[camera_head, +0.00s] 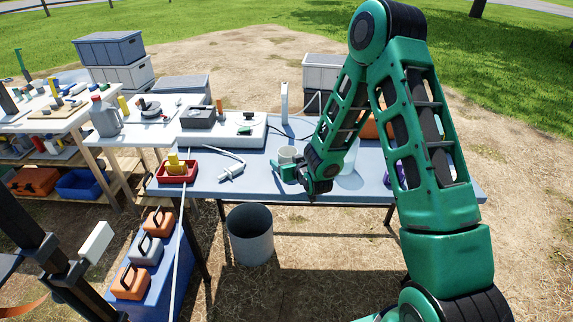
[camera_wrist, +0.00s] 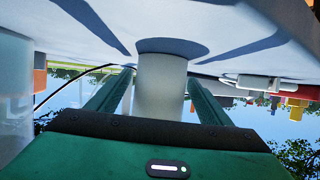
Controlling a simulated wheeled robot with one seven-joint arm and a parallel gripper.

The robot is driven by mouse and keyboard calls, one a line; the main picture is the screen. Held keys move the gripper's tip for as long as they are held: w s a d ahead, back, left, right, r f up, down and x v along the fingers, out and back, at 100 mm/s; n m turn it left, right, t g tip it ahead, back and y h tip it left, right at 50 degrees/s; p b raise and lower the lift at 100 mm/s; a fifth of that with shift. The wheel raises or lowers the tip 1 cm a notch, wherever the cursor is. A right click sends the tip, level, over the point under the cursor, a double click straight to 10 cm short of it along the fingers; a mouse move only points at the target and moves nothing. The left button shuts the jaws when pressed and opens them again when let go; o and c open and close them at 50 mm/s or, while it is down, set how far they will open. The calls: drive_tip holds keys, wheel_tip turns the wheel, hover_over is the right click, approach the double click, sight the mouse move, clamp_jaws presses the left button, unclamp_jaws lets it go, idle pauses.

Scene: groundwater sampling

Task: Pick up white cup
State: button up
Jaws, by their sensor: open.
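The white cup (camera_head: 287,154) stands upright on the blue-grey table, partly hidden behind my gripper (camera_head: 291,173) in the head view. In the wrist view, which is upside down, the cup (camera_wrist: 160,84) is between the two green fingers of my gripper (camera_wrist: 160,92). The fingers are spread, one on each side of the cup, with a small gap visible at the right finger. Contact at the left finger is hard to tell. The gripper is open and low, close to the tabletop.
A larger pale container (camera_head: 347,168) stands just right of my gripper, partly hidden by my arm; a pale cylinder (camera_wrist: 14,95) fills the wrist view's left edge. A white valve-like fitting (camera_head: 232,171) and red tray (camera_head: 177,172) lie left. A grey bin (camera_head: 250,235) stands below.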

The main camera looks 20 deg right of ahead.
drive_tip(key=shift+c, duration=0.6)
drive_tip(key=c, duration=1.1)
